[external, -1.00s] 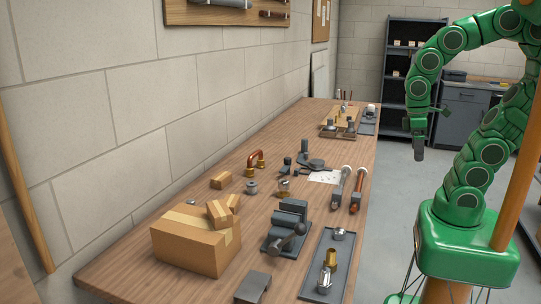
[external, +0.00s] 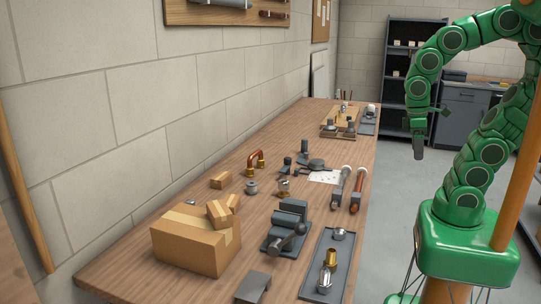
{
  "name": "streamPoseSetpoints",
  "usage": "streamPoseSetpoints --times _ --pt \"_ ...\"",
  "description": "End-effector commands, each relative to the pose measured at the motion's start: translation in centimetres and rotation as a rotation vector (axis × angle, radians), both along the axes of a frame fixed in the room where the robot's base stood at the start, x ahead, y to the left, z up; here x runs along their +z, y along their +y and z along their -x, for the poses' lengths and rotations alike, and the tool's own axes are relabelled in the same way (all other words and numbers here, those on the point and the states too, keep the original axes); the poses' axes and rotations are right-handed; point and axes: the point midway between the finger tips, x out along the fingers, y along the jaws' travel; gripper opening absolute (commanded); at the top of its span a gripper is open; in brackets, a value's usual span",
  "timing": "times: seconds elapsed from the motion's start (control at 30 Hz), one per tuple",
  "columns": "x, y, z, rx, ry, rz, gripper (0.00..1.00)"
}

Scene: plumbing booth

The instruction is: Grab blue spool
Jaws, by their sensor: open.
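No blue spool can be made out in the external view. My gripper (external: 418,150) hangs pointing down at the end of my green arm, to the right of the workbench (external: 160,225) and beyond its right edge, over the grey floor. It is open, with nothing seen in it. The gripper is small and dark in this view, so its fingers are hard to separate.
The bench holds a cardboard box (external: 190,248) with smaller boxes on it, a grey vise (external: 287,225), a tray (external: 312,262) with fittings, a copper pipe bend (external: 254,157) and two wrenches. A dark shelf (external: 398,70) stands at the back. The floor (external: 395,185) beside the bench is clear.

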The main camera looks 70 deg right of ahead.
Motion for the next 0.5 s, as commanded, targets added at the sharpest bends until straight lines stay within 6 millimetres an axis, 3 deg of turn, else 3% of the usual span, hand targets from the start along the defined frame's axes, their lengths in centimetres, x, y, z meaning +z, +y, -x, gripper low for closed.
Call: streamPoseSetpoints --times 0.33,0.5 --pt "0.1 -0.3 -0.1 -0.01 -0.005 0.008 0.69" --pt "-0.2 0.6 -1.1 -0.032 0.016 -0.024 0.69"
